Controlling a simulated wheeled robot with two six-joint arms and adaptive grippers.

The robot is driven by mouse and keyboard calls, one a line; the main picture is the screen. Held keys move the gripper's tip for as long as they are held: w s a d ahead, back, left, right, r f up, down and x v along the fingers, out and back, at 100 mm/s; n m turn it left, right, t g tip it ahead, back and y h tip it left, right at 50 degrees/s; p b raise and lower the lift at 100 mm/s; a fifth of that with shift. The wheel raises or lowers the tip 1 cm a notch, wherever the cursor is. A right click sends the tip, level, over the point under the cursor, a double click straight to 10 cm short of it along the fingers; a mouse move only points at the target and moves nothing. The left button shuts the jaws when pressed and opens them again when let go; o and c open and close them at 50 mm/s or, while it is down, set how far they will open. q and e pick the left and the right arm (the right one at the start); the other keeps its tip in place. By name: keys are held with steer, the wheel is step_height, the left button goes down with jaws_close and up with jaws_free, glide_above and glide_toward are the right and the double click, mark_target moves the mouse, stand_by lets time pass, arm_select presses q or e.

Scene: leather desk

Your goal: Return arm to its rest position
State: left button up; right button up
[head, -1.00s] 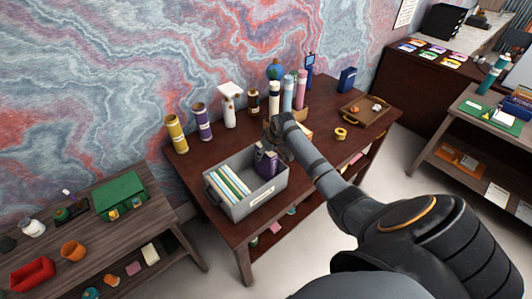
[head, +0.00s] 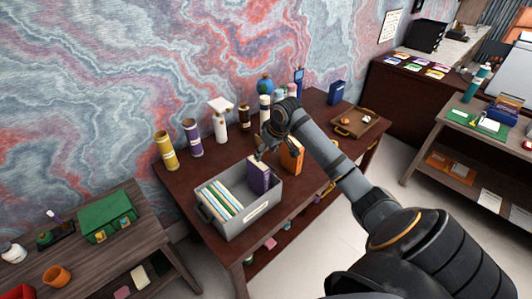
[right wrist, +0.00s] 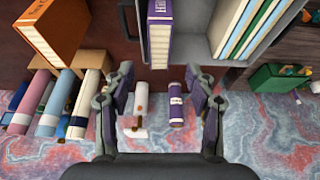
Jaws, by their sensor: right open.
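My right gripper (head: 266,146) is open and empty, above the desk near the back edge of the grey bin (head: 247,218). In the right wrist view the gripper (right wrist: 160,78) has its two fingers spread apart, with nothing between them. A purple book (head: 259,175) stands upright in the bin, just below the gripper and apart from it. The purple book (right wrist: 159,40) also shows ahead of the fingers in the right wrist view. My left gripper is not in view.
Several pale books (head: 221,199) stand in the bin. An orange book (head: 292,156) stands beside it, partly behind my arm. A yellow cylinder (head: 164,150), a purple cylinder (head: 193,138) and a white one (head: 220,126) line the back. A wooden tray (head: 354,122) lies at the right.

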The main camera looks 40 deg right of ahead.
stand_by(0.5)
steer(key=s+a+f+n, duration=0.1)
steer(key=s+a+f, duration=0.9)
steer(key=s+a+h, duration=0.1)
steer(key=s+a, duration=0.4)
steer(key=s, duration=0.8)
steer(key=s+d+f+m+g+b, duration=0.1)
steer(key=s+f, duration=0.1)
steer(key=f, duration=1.3)
steer(key=s+d+f+g+b, duration=0.1)
steer(key=s+f, duration=0.1)
steer(key=f, duration=1.3)
steer(key=s+d+f+g+b, duration=0.1)
steer(key=s+f, duration=1.5)
steer(key=s, duration=0.2)
steer(key=shift+d+f, duration=0.15)
steer(key=shift+d, duration=0.05)
